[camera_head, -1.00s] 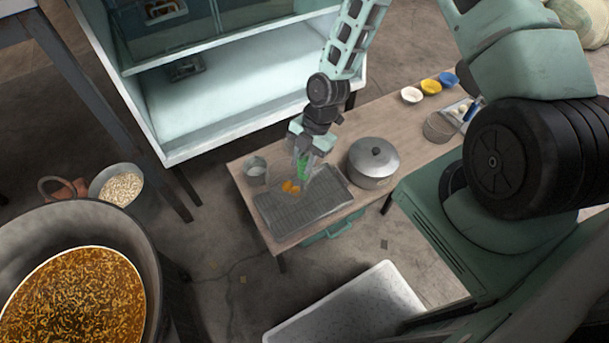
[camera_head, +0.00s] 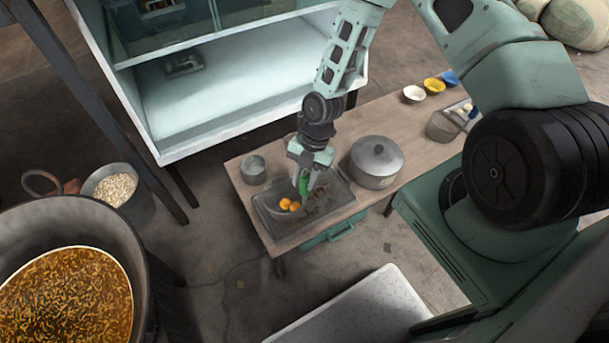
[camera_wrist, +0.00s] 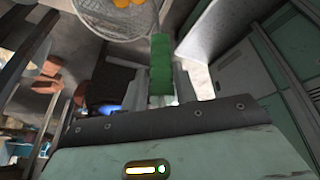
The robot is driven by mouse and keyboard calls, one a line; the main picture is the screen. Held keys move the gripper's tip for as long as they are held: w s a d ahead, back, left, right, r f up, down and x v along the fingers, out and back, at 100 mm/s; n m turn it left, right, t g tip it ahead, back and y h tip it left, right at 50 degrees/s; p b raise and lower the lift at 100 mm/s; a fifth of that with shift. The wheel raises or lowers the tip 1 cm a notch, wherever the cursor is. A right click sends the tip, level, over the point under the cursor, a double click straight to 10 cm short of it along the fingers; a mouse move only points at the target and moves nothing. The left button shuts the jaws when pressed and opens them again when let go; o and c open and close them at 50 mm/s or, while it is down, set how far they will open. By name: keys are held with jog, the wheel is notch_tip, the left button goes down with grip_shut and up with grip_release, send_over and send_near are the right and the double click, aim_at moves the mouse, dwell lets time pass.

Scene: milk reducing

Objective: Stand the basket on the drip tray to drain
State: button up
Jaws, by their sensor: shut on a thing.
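My gripper (camera_head: 304,178) is shut on the green handle (camera_wrist: 160,65) of a wire mesh basket (camera_wrist: 112,24). In the head view the basket (camera_head: 282,212) is over the left part of the dark rectangular drip tray (camera_head: 332,207). The basket's mesh blends with the tray, so I cannot tell whether it touches it. Brownish patches show on the tray beside the basket.
A lidded pot (camera_head: 376,162) stands close to the tray's right, and a metal cup (camera_head: 253,169) at its upper left. Small bowls (camera_head: 432,85) stand at the table's far right. A large pot of brown liquid (camera_head: 70,290) is at lower left. Bare wooden table (camera_head: 415,125) lies beyond the lidded pot.

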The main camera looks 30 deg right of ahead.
jog(key=shift+f, duration=0.35)
jog(key=shift+f+b, duration=0.35)
jog(key=o, duration=1.1)
jog(key=p+v, duration=0.1)
jog(key=v, duration=1.6)
jog(key=shift+d+r+p, duration=0.1)
jog(key=shift+r+p, duration=0.1)
jog(key=shift+p, duration=0.1)
jog(key=shift+r, duration=0.1)
